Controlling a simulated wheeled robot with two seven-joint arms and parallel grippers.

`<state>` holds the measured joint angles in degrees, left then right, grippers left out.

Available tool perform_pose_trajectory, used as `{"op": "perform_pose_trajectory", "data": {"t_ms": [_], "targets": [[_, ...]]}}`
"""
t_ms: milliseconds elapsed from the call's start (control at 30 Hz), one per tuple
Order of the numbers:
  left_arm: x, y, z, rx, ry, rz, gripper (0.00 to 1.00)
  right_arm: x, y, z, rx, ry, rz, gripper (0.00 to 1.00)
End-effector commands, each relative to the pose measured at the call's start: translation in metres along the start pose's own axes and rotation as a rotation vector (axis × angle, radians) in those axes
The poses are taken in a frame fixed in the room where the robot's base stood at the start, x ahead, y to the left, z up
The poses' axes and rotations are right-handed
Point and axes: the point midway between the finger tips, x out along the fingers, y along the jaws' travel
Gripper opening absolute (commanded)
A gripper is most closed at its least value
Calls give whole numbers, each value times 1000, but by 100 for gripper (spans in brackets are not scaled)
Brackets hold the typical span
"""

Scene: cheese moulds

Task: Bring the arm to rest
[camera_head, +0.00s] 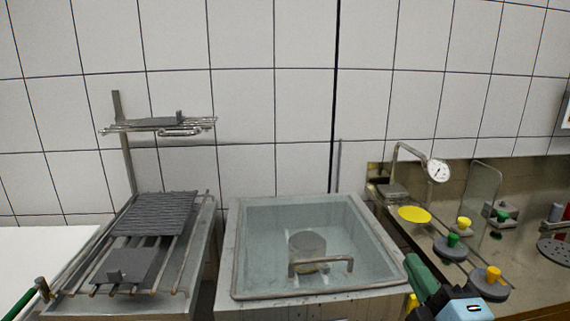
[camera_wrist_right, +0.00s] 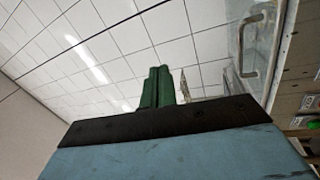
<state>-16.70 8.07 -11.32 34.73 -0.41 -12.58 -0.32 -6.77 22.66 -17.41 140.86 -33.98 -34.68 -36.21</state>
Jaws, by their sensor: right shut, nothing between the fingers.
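My right gripper (camera_head: 422,277) shows at the lower right of the head view, in front of the right edge of the water basin (camera_head: 235,255). Its green fingers are together in the right wrist view (camera_wrist_right: 158,86), with nothing between them.
A mould (camera_head: 307,246) sits in the basin behind a metal handle. A rack with a ridged grey mat (camera_head: 155,213) and a grey plate (camera_head: 128,266) stands at the left, below a small wall shelf (camera_head: 160,125). A steel counter at the right holds a dial gauge (camera_head: 438,170), a yellow disc (camera_head: 414,214) and several knobbed pieces.

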Motion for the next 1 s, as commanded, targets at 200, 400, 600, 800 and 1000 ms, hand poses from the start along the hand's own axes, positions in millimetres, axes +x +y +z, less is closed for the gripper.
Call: {"op": "perform_pose_trajectory", "data": {"t_ms": [200, 400, 600, 800, 1000], "targets": [[0, 0, -1, 0, 3, -1, 0, -82, -134, 53, 580, -467, -515, 0], [0, 0, -2, 0, 3, -1, 0, -171, -200, 55, 877, -817, -816, 0], [0, 0, -2, 0, 3, -1, 0, -251, -230, 40, 1055, -1117, -1036, 0], [0, -1, -1, 0, 3, -1, 0, -263, -279, 45, 1059, -1180, -1086, 0], [0, -1, -1, 0, 3, -1, 0, -273, -344, 57, 1034, -1196, -1108, 0]]}}
